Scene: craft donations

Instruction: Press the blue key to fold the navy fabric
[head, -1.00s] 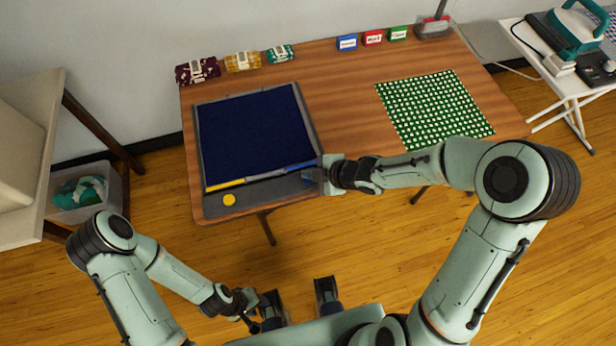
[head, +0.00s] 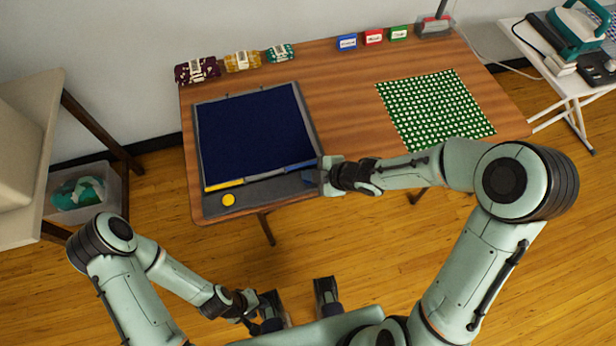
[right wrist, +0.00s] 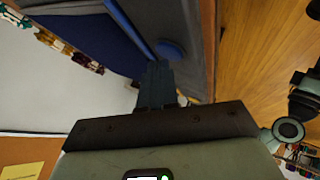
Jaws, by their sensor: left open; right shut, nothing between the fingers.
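The navy fabric (head: 255,135) lies flat and unfolded on a grey folding board (head: 312,118) at the table's left side. The round blue key (right wrist: 171,48) shows in the right wrist view, just past my right fingertips. In the head view the right gripper hides it. My right gripper (head: 312,177) is shut and empty at the board's front right corner; its fingers also show in the right wrist view (right wrist: 158,85). I cannot tell whether they touch the key. My left gripper (head: 298,300) is open and empty, low in front of the table.
A yellow key (head: 229,200) sits on the board's front strip, below a yellow bar and a blue bar. Green dotted fabric (head: 434,108) lies at right. Fabric bundles (head: 242,62) and small blue, red and green boxes (head: 372,37) line the back edge. The table's middle is clear.

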